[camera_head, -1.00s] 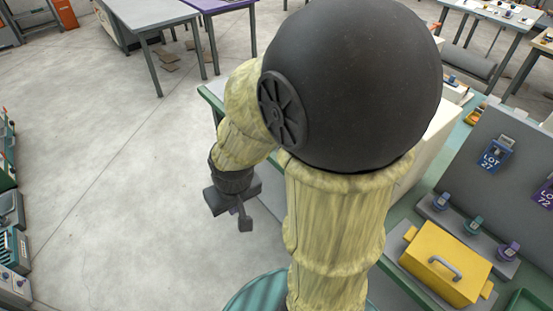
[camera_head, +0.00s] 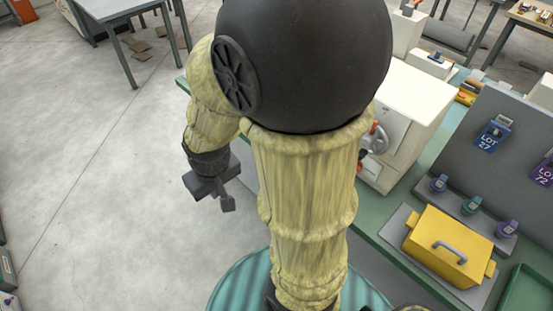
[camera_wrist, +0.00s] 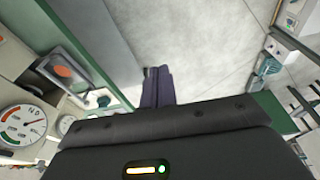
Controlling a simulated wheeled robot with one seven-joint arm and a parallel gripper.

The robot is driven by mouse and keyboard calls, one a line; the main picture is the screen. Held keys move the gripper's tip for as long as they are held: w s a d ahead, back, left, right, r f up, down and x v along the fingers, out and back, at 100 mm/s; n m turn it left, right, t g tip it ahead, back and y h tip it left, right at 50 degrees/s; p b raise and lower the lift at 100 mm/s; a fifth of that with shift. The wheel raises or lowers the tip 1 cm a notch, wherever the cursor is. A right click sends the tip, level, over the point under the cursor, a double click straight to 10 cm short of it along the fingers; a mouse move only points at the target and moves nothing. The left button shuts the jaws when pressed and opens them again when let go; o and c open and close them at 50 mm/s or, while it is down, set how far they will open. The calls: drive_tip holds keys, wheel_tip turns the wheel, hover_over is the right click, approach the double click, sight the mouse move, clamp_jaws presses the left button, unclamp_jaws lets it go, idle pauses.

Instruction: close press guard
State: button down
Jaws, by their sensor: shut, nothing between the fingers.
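No press guard can be made out for certain. A yellow box-like cover (camera_head: 448,246) with a grey handle sits on a grey plate on the green bench at right in the head view. A cream machine (camera_head: 417,98) with a round grey wheel and a red knob stands behind my arm, partly hidden by it. My gripper (camera_head: 226,203) hangs over open floor left of the bench, apart from both. In the wrist view its dark fingers (camera_wrist: 158,87) are together and hold nothing.
The green bench (camera_head: 392,232) runs along the right, with a grey lot-tag board (camera_head: 500,110) and small coloured tagged pieces. Dial gauges (camera_wrist: 22,126) show at left in the wrist view. Open concrete floor (camera_head: 95,200) lies at left; grey tables stand behind.

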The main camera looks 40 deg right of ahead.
drive_tip(key=d+f+n+g+h+b, duration=0.3)
drive_tip(key=d+f+n+b, duration=0.1)
drive_tip(key=f, duration=0.4)
drive_tip(key=d+f+n+g+h+b, duration=0.2)
drive_tip(key=d+f+n+h+b, duration=0.25)
drive_tip(key=f, duration=0.25)
drive_tip(key=w+d+f+n+t+h+b, duration=0.2)
drive_tip(key=w+d+n+h, duration=0.1)
drive_tip(key=w+n+h, duration=0.1)
drive_tip(key=w+d+f+n+t+h+b, duration=0.2)
drive_tip(key=w+d+f+n+h+b, duration=0.1)
drive_tip(key=w+n, duration=0.3)
drive_tip(key=shift+w+d+h, duration=0.15)
drive_tip(key=shift+w+h, duration=0.5)
drive_tip(key=shift+w, duration=0.05)
drive_tip(key=shift+d, duration=0.1)
drive_tip(key=p+x, duration=0.2)
drive_tip(key=x, duration=1.2)
drive_tip(key=shift+f, duration=0.2)
